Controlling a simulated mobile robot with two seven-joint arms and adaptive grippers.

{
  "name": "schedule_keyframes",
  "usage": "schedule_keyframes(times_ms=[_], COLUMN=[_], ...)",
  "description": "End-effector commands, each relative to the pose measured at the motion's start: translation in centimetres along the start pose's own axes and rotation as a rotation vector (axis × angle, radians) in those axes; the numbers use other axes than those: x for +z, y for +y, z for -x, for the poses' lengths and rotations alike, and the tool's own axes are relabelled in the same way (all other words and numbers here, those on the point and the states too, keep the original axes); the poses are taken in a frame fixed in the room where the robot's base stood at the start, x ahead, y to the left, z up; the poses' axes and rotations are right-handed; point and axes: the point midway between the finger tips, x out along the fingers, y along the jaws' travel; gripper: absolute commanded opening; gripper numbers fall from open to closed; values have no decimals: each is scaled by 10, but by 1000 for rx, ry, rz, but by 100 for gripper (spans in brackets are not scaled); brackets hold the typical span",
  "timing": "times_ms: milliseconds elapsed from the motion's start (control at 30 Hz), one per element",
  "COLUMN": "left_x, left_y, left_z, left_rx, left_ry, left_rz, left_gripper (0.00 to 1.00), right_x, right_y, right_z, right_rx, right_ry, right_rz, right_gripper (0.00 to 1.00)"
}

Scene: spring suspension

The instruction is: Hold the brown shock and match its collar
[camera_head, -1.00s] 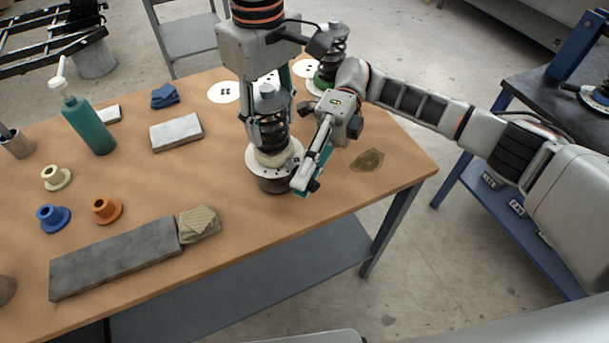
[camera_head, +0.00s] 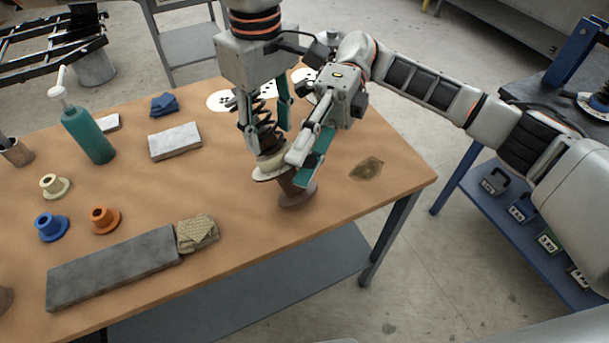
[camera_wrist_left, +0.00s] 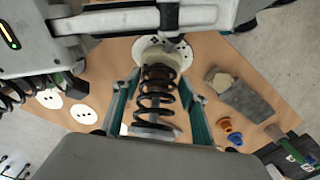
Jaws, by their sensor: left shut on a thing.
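The shock has a dark coil spring (camera_head: 262,128), a cream collar (camera_head: 271,160), a white plate and a brown lower part (camera_head: 299,190). It leans, its lower end toward the right. I cannot tell if the brown part touches the table. My left gripper (camera_head: 264,122) is shut on the shock; in the left wrist view its teal fingers flank the spring (camera_wrist_left: 157,95), with the cream collar (camera_wrist_left: 158,57) beyond. My right gripper (camera_head: 305,163) is beside the collar and brown part; its finger gap is hidden. Loose flanged collars lie left: cream (camera_head: 54,186), blue (camera_head: 51,226), orange (camera_head: 104,219).
The table's right front corner is mostly clear.

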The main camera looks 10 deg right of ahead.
Motion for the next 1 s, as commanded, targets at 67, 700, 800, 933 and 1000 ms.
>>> schedule_keyframes(times_ms=[67, 700, 800, 933, 1000], left_x=[5, 2, 2, 2, 2], left_y=[-1, 0, 0, 0, 0], left_z=[1, 2, 2, 2, 2], left_rx=[-3, 1, 1, 2, 2], left_ry=[-5, -1, -1, -1, -1], left_rz=[-6, -3, -3, -3, -2], left_gripper=[17, 17, 17, 17, 17], right_x=[1, -1, -2, -6, -10], right_y=[14, 28, 28, 30, 32], right_z=[4, 6, 6, 6, 8], right_rx=[-2, 0, -4, -38, -76], right_ry=[-5, -3, -4, -16, -33], right_rz=[11, 7, 2, -38, -84], right_gripper=[32, 32, 32, 32, 32])
